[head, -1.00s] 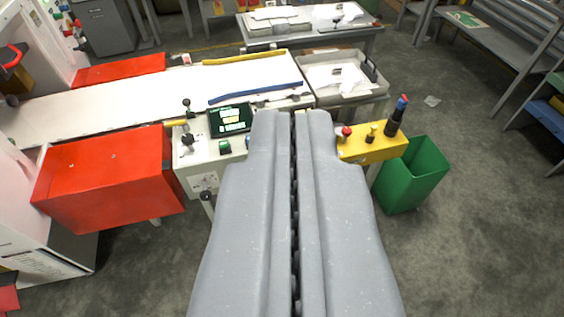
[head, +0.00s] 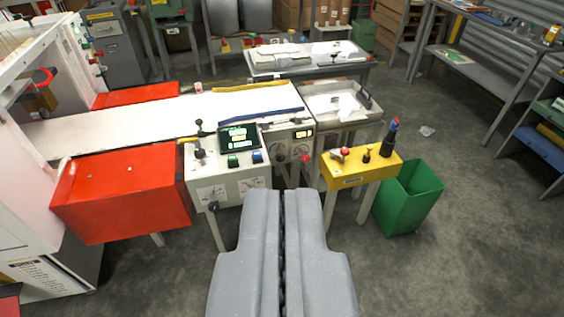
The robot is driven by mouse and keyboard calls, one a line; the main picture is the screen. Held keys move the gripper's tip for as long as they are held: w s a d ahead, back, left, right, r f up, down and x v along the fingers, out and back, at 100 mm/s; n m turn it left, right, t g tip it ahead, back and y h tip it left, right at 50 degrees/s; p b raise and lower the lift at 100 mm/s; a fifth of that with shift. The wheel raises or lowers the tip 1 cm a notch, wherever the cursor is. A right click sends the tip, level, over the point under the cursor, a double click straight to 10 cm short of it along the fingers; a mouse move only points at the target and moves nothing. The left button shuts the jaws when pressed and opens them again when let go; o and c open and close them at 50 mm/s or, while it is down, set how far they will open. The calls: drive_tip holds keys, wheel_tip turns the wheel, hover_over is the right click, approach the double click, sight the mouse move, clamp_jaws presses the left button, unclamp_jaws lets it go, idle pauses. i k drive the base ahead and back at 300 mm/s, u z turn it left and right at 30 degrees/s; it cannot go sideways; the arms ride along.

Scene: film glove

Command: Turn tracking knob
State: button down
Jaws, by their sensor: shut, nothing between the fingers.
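My gripper (head: 283,200) is shut and empty, its two grey fingers pointing forward from the bottom of the view. Beyond the tips stands the machine's grey control box (head: 222,178) with a small lit screen (head: 239,136), a green button (head: 233,160), a blue button (head: 257,157) and dials on its front. A black knob (head: 200,154) sits on its top left and another black knob (head: 213,206) on its lower front. A panel with round dials and a red knob (head: 305,158) is just right of it. Which knob is for tracking I cannot read. The fingers appear apart from all of them.
A white belt (head: 160,120) runs left behind the box. A red guard box (head: 120,190) stands left. A yellow stand (head: 360,168) with buttons and a green bin (head: 408,200) stand right. Grey floor (head: 480,230) is clear farther right.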

sight(280, 157)
drive_tip(key=z, duration=0.05)
drive_tip(key=k, duration=0.5)
drive_tip(key=u, duration=0.4)
drive_tip(key=i, duration=0.5)
drive_tip(key=u, duration=0.55)
drive_tip(key=i, duration=1.3)
drive_tip(key=z, duration=0.4)
drive_tip(key=i, duration=1.05)
drive_tip(key=z, duration=0.65)
